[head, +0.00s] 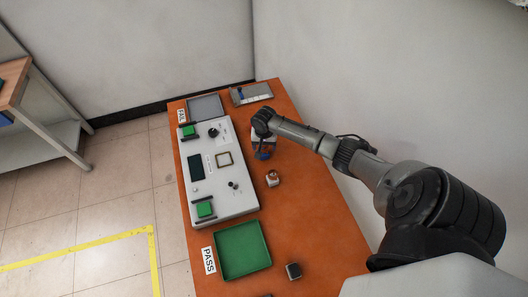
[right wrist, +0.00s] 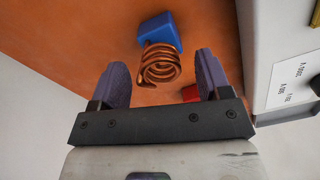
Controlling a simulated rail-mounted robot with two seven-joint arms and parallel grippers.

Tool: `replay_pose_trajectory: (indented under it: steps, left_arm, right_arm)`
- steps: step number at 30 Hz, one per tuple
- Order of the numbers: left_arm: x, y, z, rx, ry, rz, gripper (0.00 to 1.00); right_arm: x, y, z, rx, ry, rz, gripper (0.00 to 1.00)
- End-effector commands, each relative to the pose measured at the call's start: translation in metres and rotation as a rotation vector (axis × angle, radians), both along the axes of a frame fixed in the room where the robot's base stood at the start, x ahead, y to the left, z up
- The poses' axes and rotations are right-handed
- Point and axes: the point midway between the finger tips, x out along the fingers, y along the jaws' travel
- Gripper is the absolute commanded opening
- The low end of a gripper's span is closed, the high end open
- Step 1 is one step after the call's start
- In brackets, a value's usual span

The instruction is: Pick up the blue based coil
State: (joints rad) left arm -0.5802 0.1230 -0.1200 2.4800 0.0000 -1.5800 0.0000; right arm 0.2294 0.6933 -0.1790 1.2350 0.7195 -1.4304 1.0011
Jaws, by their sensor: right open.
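The blue based coil shows in the right wrist view as a copper spiral (right wrist: 160,66) on a blue block (right wrist: 158,31). My right gripper (right wrist: 161,76) is open, with one purple-grey finger on each side of the coil's near end. I see no clear contact between the fingers and the coil. In the head view, the blue base (head: 263,155) shows just below my right gripper (head: 263,143), over the orange table. The arm partly hides this spot. My left gripper is not in view.
A white control box (head: 222,196) with green buttons stands close left of the gripper. A small coil piece (head: 272,179) and a dark block (head: 293,270) sit nearer. A green tray (head: 242,249) is at the front, a grey tray (head: 205,108) at the back. A red piece (right wrist: 190,92) lies near one finger.

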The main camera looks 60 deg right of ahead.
Motion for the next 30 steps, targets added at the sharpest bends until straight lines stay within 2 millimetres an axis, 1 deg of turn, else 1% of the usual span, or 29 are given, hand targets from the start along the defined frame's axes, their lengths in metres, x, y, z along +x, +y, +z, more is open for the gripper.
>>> replay_pose_trajectory:
  steps: [1,4,12,14,30]
  left_arm:
    - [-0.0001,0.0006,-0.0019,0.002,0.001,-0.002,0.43]
    - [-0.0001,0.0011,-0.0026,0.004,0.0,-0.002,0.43]
    - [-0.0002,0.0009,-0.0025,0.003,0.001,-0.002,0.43]
    - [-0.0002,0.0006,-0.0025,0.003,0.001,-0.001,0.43]
    - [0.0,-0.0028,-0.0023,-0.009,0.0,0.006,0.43]
  right_arm:
    - [-0.0001,0.0,-0.0059,0.0,0.001,-0.001,0.71]
    - [0.0,-0.0001,-0.011,0.0,0.0,0.0,0.71]
    - [0.0,-0.0001,-0.0124,-0.001,0.0,0.0,0.71]
    - [0.0,-0.0001,-0.0123,-0.001,0.0,0.0,0.66]
    - [0.0,-0.0002,-0.0121,-0.001,0.0,0.0,0.14]
